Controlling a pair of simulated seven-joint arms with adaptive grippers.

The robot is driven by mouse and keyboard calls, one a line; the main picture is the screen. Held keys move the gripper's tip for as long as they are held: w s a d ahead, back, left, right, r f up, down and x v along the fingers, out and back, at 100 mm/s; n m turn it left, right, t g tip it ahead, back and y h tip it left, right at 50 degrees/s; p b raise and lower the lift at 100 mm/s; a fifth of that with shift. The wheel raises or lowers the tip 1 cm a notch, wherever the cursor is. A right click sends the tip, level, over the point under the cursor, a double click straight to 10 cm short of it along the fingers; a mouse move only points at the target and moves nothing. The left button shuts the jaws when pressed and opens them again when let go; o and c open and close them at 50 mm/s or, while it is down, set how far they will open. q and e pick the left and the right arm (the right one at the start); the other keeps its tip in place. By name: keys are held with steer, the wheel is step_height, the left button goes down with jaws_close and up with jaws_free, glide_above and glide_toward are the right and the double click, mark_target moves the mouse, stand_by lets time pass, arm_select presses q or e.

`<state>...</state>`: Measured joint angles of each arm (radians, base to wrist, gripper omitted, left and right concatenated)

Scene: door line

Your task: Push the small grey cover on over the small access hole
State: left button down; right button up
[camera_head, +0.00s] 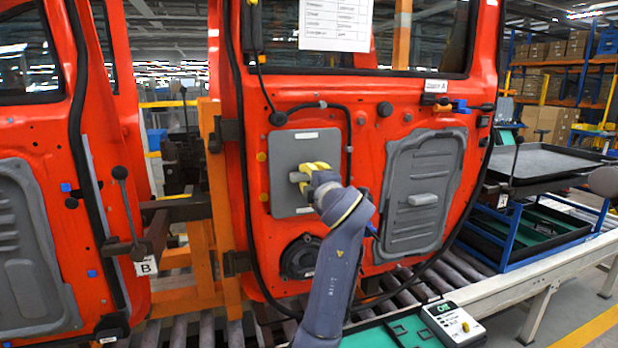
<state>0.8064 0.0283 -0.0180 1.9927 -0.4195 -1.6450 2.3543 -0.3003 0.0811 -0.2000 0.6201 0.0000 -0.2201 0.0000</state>
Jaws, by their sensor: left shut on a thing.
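The small grey cover (287,188) is a flat rounded rectangle on the left part of the red door's (376,150) inner panel. My left gripper (307,174) has yellow fingertips shut on the raised grip near the middle of the cover. The cover lies upright against or very close to the door; I cannot tell whether it sits fully flush. The small access hole is not visible; the cover and my gripper hide that area. My right gripper is not in view.
A larger grey cover (425,190) with a handle is on the door's right part. A black round speaker (300,257) is below the small cover. A black cable runs around the small cover. Another red door (40,150) stands left. A black tray (550,162) is at right.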

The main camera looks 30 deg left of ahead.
arm_select(q)
steer(key=c, duration=1.3)
jaws_free()
steer(key=shift+o, duration=0.2)
